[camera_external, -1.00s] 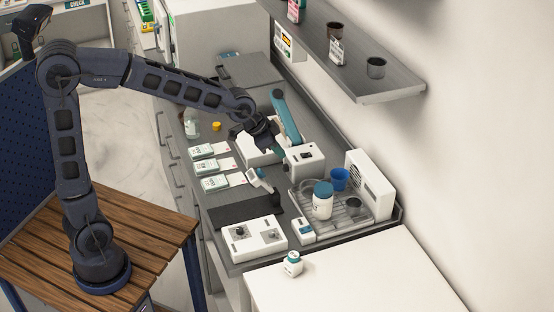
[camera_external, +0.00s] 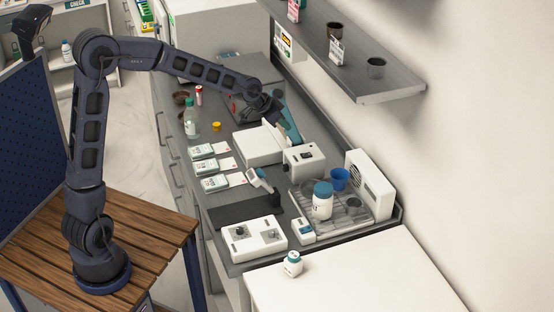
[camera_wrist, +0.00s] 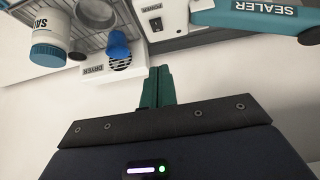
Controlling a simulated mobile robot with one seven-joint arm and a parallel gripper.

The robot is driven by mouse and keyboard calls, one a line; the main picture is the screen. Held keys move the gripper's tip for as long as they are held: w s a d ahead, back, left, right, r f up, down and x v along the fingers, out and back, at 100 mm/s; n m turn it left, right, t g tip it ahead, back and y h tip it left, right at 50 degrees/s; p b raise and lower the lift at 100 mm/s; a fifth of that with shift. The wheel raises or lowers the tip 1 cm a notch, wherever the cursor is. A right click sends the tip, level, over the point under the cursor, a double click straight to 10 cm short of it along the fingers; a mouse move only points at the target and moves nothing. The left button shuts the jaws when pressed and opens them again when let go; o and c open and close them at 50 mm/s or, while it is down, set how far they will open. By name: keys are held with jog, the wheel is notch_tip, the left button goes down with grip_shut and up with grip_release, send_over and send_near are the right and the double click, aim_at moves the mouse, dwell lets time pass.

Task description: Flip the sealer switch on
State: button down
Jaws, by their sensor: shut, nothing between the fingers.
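The sealer has a white base (camera_external: 258,147) and a raised teal arm (camera_external: 288,122) on the grey counter. The wrist view shows its teal arm lettered SEALER (camera_wrist: 262,14) at the upper right. A white box (camera_external: 304,160) with a dark panel stands beside the base; in the wrist view a small dark switch (camera_wrist: 157,24) shows on a white box near the top. My gripper (camera_external: 266,110) is above the counter, behind the base and close to the teal arm; contact cannot be told. Its green fingers (camera_wrist: 158,75) are shut and empty. The switch's position is unclear.
A drying rack (camera_external: 305,202) holds a blue-lidded jar (camera_external: 322,200) and a blue cup (camera_external: 339,179), with a white dryer (camera_external: 370,184) behind. A wall shelf (camera_external: 345,65) overhangs the counter. A green-capped bottle (camera_external: 191,122) stands at the left edge.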

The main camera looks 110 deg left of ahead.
send_over(304, 155)
jog(key=s+d, duration=0.1)
notch_tip(304, 155, down, 8)
jog(key=shift+s+r, duration=0.15)
notch_tip(304, 155, down, 3)
jog(key=shift+f, duration=0.1)
jog(key=shift+s+f, duration=0.15)
jog(key=shift+f, duration=0.35)
jog(key=shift+s+d+f, duration=0.1)
jog(key=shift+d+f, duration=0.05)
jog(key=shift+f, duration=0.25)
jog(key=shift+r, duration=0.15)
jog(key=shift+r, duration=0.7)
